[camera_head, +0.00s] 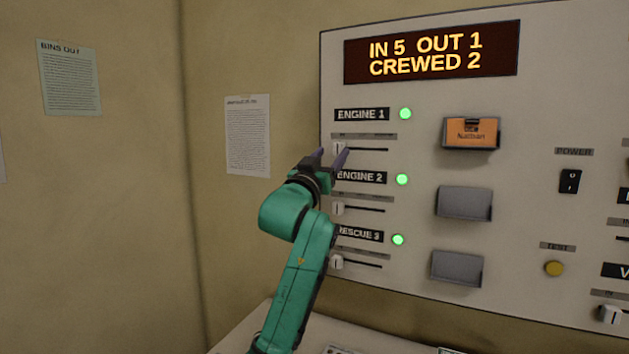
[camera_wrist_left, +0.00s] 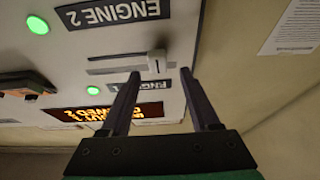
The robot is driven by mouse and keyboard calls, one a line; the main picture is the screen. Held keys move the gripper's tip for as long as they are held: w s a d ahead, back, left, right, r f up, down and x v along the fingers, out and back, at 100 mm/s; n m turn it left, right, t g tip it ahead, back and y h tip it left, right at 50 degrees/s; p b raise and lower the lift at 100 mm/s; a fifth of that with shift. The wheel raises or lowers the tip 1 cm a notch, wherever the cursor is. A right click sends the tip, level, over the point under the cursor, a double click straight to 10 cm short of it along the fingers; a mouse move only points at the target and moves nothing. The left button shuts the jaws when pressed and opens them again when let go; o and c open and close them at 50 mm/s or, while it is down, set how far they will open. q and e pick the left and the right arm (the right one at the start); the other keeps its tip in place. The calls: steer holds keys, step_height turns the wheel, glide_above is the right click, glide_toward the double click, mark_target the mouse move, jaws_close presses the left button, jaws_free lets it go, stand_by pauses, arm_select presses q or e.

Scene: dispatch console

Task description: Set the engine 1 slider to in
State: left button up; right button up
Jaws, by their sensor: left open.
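The engine 1 slider (camera_head: 340,148) is a small white knob at the left end of its horizontal slot, under the ENGINE 1 label (camera_head: 362,115). In the left wrist view, which is upside down, the knob (camera_wrist_left: 157,62) shows between and just beyond the fingertips. My left gripper (camera_head: 331,156) is open and empty, with its dark fingers pointing at the panel around the knob's position. Whether a finger touches the knob cannot be told. The small print above the slot is too small to read. My right gripper is not in view.
The engine 2 slider (camera_head: 338,208) and rescue 3 slider (camera_head: 337,262) sit below, also at the left. Green lamps (camera_head: 405,114) are lit beside the labels. The display (camera_head: 430,52) reads IN 5 OUT 1, CREWED 2. An orange card (camera_head: 471,133) sits in the top holder.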

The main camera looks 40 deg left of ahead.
arm_select(q)
steer(key=b+v, duration=0.4)
steer(key=v, duration=0.8)
steer(key=shift+a+y+b, duration=0.3)
steer(key=shift+b, duration=0.1)
